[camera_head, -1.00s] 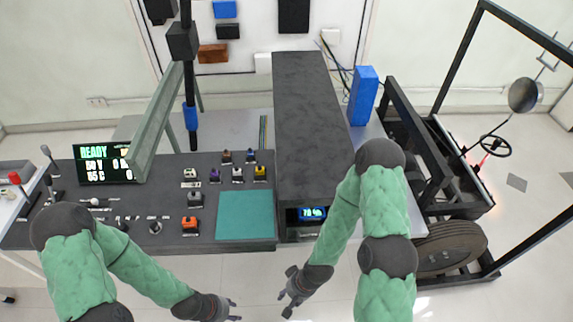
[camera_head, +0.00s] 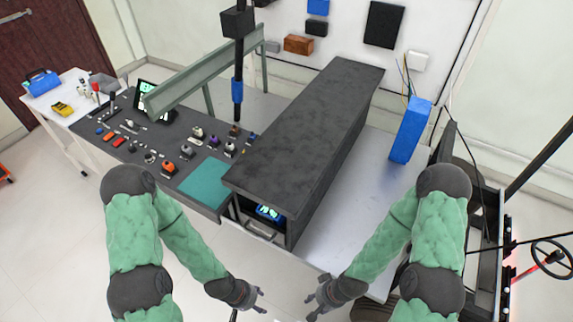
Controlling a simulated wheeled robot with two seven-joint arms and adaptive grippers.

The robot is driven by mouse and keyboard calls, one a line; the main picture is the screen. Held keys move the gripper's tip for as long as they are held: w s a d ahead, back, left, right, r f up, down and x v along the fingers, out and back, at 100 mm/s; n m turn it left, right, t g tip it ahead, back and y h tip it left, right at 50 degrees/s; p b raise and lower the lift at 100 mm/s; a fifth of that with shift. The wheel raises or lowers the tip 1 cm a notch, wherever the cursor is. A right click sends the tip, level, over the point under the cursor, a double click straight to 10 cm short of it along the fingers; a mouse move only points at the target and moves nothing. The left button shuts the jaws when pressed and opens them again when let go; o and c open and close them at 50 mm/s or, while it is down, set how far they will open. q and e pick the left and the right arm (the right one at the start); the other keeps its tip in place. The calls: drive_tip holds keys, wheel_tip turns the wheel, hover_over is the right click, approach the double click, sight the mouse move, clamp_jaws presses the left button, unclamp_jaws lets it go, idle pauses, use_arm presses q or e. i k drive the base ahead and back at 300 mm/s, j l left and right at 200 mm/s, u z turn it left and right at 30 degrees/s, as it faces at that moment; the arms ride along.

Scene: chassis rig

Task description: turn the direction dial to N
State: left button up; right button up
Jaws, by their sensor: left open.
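The dark control panel (camera_head: 128,157) is at the left, on the work table. A small round silver-rimmed knob (camera_head: 150,157) sits near its front edge and may be the direction dial. Its letters and pointer are too small to read. My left gripper (camera_head: 259,300) is open and empty, low in front of the table, right of the panel and well apart from it. My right gripper (camera_head: 313,300) is low to its right, its fingers apart and empty. Neither touches anything.
Coloured buttons and switches crowd the panel, with a teal mat (camera_head: 205,184) at its right. A green beam (camera_head: 205,72) and a dark hanging post (camera_head: 237,60) rise behind it. A long black box (camera_head: 305,130) stands right of the mat. Floor in front is clear.

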sight(131, 149)
drive_tip(key=l+u, duration=0.1)
drive_tip(key=u, duration=1.2)
drive_tip(key=i+j, duration=0.35)
drive_tip(key=i, duration=0.2)
